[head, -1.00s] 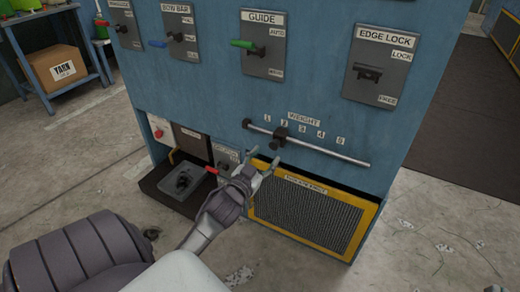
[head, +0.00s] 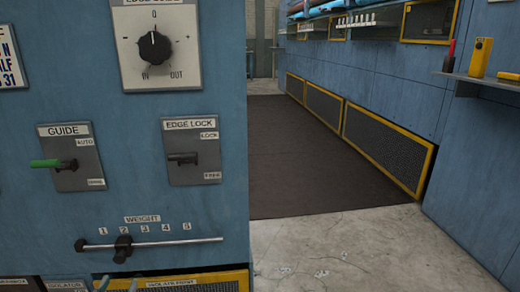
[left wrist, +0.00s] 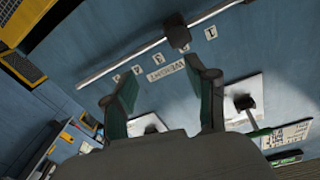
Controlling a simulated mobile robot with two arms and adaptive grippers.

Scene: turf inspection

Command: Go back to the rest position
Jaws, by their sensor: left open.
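My left gripper (head: 118,284) shows only as green-grey fingertips at the bottom edge of the head view, in front of the blue machine's lower front. In the left wrist view my left gripper (left wrist: 163,88) has its two fingers spread, with nothing between them. The weight rail (head: 180,242) runs above the fingertips in the head view, and its black slider (head: 123,249) sits under the 2. The rail (left wrist: 120,61) and slider (left wrist: 178,34) also show beyond the fingers in the left wrist view, apart from them. My right gripper is not in view.
The blue panel carries the guide lever (head: 55,163), the edge lock (head: 183,160) and a dial (head: 155,46). A yellow-framed mesh panel (head: 195,282) is below. A dark floor strip (head: 310,165) and bare concrete lie open at right, beside another blue machine (head: 475,165).

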